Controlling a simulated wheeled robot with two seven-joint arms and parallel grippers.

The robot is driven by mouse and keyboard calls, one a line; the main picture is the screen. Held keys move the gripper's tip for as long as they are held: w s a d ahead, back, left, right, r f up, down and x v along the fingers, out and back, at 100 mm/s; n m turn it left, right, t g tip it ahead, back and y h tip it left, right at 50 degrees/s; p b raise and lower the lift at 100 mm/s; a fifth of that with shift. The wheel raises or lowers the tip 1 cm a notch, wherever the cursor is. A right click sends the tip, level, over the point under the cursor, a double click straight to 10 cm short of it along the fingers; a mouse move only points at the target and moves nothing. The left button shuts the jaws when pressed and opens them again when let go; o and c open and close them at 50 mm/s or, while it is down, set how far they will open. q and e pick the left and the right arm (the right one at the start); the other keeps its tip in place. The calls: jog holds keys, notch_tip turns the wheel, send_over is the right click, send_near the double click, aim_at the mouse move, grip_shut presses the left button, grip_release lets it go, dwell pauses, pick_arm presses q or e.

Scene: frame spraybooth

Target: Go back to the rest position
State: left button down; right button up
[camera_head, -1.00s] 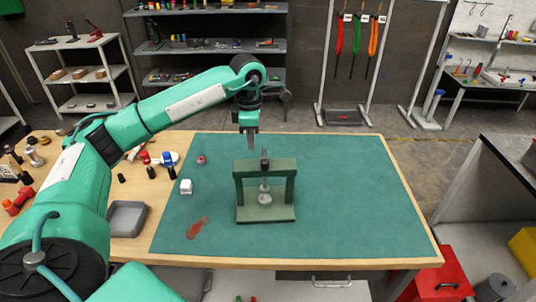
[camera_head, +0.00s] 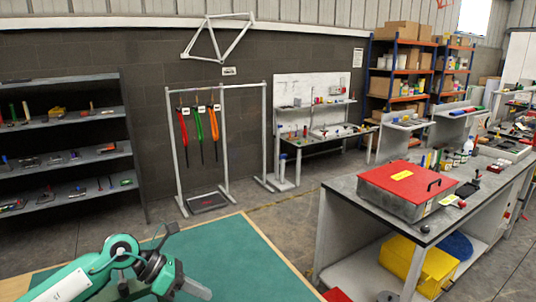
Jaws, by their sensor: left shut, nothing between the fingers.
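My left gripper (camera_head: 196,288) is at the bottom left of the head view, at the end of my green left arm. Its fingers are shut and empty, over the green mat (camera_head: 235,265) on the wooden-edged table. I cannot tell how high it is above the mat. My right gripper is not in view.
A grey workbench (camera_head: 340,192) on the right carries a red-lidded metal box (camera_head: 408,190), with a yellow bin (camera_head: 415,262) below. Dark shelves (camera_head: 65,130) stand left, and a rack with coloured straps (camera_head: 222,88) stands behind. Open floor lies between table and rack.

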pick_arm(q)
jog(key=s+d+r+n+t+h, duration=0.3)
jog(key=d+r+n+t+h, duration=0.2)
jog(key=d+r+n+h, duration=0.3)
jog(key=w+a+n+t+y, duration=0.2)
jog(key=a+n+t+y, duration=0.25)
jog(key=n+t, duration=0.95)
jog(key=s+a+f+n+g+y, duration=0.3)
jog(key=a+f+n+y, duration=0.2)
jog(key=f+n+y, duration=0.3)
jog(key=s+a+f+n+g+y, duration=0.25)
jog(key=a+f+n+y, duration=0.3)
jog(key=f+n, duration=0.4)
jog(key=s+f+n+g, duration=0.3)
jog(key=s+f+g, duration=0.25)
jog(key=s, duration=0.55)
jog(key=s+f+n+g, duration=0.3)
jog(key=s+f+g, duration=0.25)
jog(key=s, duration=0.55)
notch_tip(320, 180, down, 33)
jog(key=g, duration=0.1)
jog(key=s+a+f, duration=0.1)
jog(key=s+f, duration=0.8)
jog(key=s+a+f+g, duration=0.1)
jog(key=s+a+f, duration=0.1)
jog(key=s+f, duration=0.7)
jog(key=shift+s+a+f, duration=0.3)
jog(key=shift+s, duration=0.5)
